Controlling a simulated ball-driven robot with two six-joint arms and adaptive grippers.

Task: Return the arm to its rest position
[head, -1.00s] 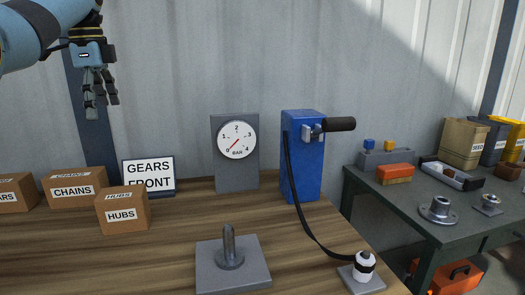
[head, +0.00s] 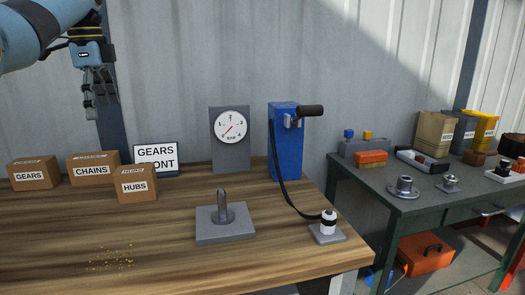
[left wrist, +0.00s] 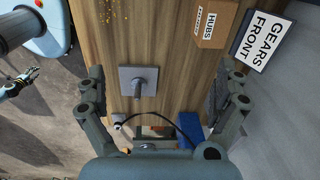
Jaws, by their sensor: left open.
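My left arm comes in at the upper left of the head view. Its gripper (head: 95,98) hangs high in front of the grey wall, above the boxes on the wooden bench (head: 150,215). It is open and empty, touching nothing. In the left wrist view the two fingers (left wrist: 165,100) stand wide apart, with the bench, a grey plate with an upright post (left wrist: 138,80) and a hose far below between them. My right gripper is not in the head view. A small gripper-like part (left wrist: 20,80) shows at the left edge of the left wrist view.
Boxes marked GEARS (head: 33,175), CHAINS (head: 92,170) and HUBS (head: 134,186) stand on the bench. The post plate (head: 225,228), gauge (head: 231,130) and blue pump (head: 285,145) stand right of them. Gold specks (head: 110,258) lie near the front. A dark table (head: 400,205) is at right.

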